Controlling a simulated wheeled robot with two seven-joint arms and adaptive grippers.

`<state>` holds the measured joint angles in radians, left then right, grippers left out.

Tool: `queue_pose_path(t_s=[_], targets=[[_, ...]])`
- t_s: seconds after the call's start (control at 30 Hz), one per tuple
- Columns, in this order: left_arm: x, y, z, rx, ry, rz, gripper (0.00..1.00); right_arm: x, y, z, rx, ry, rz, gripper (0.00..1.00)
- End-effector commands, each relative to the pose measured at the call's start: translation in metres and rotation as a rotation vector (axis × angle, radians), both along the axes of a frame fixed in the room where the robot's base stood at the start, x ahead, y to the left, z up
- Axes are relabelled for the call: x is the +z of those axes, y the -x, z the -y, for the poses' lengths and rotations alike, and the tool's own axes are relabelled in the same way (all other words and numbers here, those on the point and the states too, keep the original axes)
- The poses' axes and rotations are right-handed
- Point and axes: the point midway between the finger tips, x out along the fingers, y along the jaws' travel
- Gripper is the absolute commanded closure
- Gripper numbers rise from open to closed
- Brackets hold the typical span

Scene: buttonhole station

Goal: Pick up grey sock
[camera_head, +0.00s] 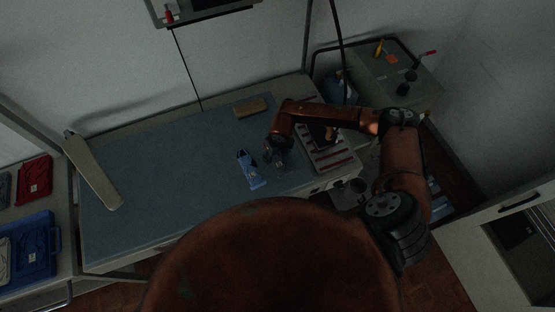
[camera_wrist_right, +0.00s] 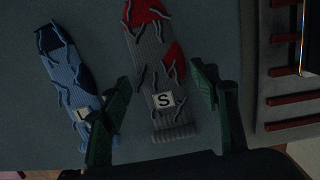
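The grey sock (camera_wrist_right: 148,62) lies flat on the blue-grey mat, with red patches at its far end, a ribbed cuff at the near end and a white tag marked S. My right gripper (camera_wrist_right: 164,100) is open, with its green fingers on either side of the cuff, apart from it. I cannot tell its exact height above the mat. In the head view the right gripper (camera_head: 275,157) hides most of the grey sock. A blue sock (camera_wrist_right: 68,75) with dark patches and a tag marked L lies just left; it also shows in the head view (camera_head: 252,172). My left gripper is out of view.
A slatted tray (camera_head: 326,160) with red bars stands right of the socks. A tan block (camera_head: 250,108) lies at the back of the mat and a long pale board (camera_head: 92,172) at the left. Red (camera_head: 35,178) and blue (camera_head: 33,250) bins stand far left. The mat's left half is mostly clear.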

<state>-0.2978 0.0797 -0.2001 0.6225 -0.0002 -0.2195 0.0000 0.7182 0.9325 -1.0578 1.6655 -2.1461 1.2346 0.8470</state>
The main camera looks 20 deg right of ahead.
Motion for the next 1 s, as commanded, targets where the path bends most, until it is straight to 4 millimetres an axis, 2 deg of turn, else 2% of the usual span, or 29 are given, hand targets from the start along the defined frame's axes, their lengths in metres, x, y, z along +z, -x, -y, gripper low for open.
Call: queue_pose_path(t_s=[0.1, 0.3, 0.63, 0.87, 1.0], targets=[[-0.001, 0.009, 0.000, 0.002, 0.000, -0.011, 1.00, 0.000, 0.000, 0.000, 0.000, 0.000, 0.000, 0.54], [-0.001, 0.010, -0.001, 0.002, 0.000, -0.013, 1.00, 0.000, 0.000, 0.000, 0.000, 0.000, 0.000, 0.66], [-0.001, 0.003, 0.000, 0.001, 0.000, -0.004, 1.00, 0.004, -0.001, 0.000, 0.000, 0.000, 0.002, 0.67], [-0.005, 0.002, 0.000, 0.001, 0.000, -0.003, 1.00, 0.030, -0.001, 0.000, 0.002, -0.001, 0.004, 0.67], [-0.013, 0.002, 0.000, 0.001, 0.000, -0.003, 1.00, 0.057, 0.018, -0.015, 0.008, -0.003, 0.005, 0.67]])
